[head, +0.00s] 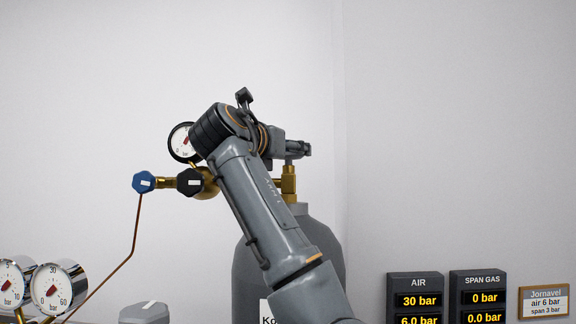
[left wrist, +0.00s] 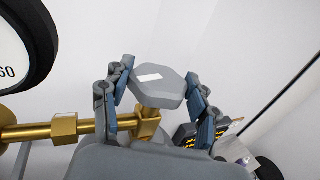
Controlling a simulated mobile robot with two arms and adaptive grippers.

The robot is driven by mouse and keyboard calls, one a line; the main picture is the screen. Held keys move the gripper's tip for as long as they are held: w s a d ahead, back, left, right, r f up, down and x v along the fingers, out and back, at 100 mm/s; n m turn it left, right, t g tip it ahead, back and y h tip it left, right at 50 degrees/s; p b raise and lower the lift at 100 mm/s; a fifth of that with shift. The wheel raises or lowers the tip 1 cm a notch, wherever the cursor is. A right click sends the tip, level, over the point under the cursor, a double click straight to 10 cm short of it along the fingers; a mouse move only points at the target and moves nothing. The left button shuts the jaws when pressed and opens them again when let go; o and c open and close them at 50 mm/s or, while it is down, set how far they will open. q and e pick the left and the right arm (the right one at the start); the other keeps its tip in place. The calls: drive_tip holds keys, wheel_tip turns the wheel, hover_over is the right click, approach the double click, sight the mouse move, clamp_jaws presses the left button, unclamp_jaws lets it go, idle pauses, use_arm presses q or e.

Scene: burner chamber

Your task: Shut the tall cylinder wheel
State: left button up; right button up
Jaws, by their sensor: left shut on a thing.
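The tall cylinder (head: 325,225) is grey and stands behind my left arm in the head view, with a brass valve (head: 289,184) on top. Its grey wheel (left wrist: 158,87), with a white mark on its face, sits on the brass stem in the left wrist view. My left gripper (left wrist: 160,82) is shut on this wheel, one finger on each side. In the head view the gripper (head: 297,148) is at the top of the valve and mostly hides the wheel. My right gripper is in neither view.
A round gauge (head: 182,142), a blue knob (head: 144,182) and a black knob (head: 190,182) are left of the valve. More gauges (head: 57,288) and a grey knob (head: 144,312) are low left. The AIR display (head: 417,282) reads 30 and 6.0 bar; SPAN GAS (head: 484,280) reads 0 and 0.0.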

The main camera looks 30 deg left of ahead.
use_arm(q)
drive_tip(key=m+h, duration=0.2)
drive_tip(key=h, duration=0.1)
drive_tip(key=m+h+b, duration=0.1)
drive_tip(key=h, duration=0.2)
drive_tip(key=shift+a+m+b, duration=0.15)
drive_tip(key=shift+m+b, duration=0.15)
drive_tip(key=shift+m, duration=0.1)
drive_tip(key=shift+a+m+g+h, duration=0.1)
drive_tip(key=shift+m+g+h, duration=0.8)
drive_tip(key=shift+m+h, duration=1.2)
drive_tip(key=shift+n+h, duration=0.3)
drive_tip(key=shift+h, duration=0.2)
drive_tip(key=o, duration=1.2)
drive_tip(key=shift+w, duration=0.1)
drive_tip(key=shift+c, duration=0.2)
drive_tip(key=shift+y, duration=0.3)
